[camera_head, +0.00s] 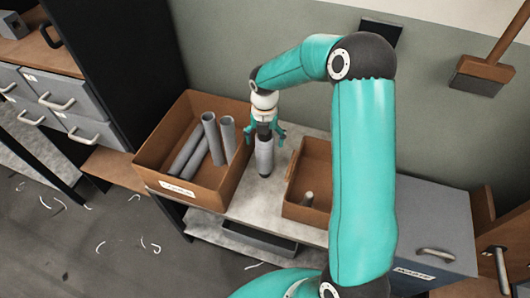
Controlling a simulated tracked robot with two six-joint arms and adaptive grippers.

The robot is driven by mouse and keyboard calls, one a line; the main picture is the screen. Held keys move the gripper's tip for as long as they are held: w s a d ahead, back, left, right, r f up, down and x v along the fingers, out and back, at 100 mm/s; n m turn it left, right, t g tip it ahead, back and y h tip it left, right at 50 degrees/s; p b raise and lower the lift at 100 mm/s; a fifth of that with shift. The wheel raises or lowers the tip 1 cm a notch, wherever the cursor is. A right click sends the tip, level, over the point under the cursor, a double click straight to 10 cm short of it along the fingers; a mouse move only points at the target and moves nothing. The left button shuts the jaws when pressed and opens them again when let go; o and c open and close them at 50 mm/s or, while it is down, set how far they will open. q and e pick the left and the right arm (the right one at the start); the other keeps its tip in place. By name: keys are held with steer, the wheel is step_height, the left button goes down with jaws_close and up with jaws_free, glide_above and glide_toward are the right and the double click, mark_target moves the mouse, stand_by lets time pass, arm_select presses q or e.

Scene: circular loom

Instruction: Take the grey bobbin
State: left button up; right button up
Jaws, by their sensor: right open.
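A grey bobbin (264,158) stands upright on the grey tabletop between two brown boxes. My right gripper (265,134) is directly above it, pointing down, with its teal fingers spread open on either side of the bobbin's top. I cannot tell whether the fingers touch it. More grey bobbins (209,138) are in the larger brown box (165,150) at left, some upright and some lying. My left gripper is not in view.
A smaller brown box (308,217) with a small pale cylinder (308,198) inside stands to the right of the bobbin, partly hidden by my right arm. A grey cabinet (440,215) is at right. The tabletop (247,205) in front of the bobbin is clear.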

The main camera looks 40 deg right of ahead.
steer(key=shift+f, duration=0.8)
jaws_close()
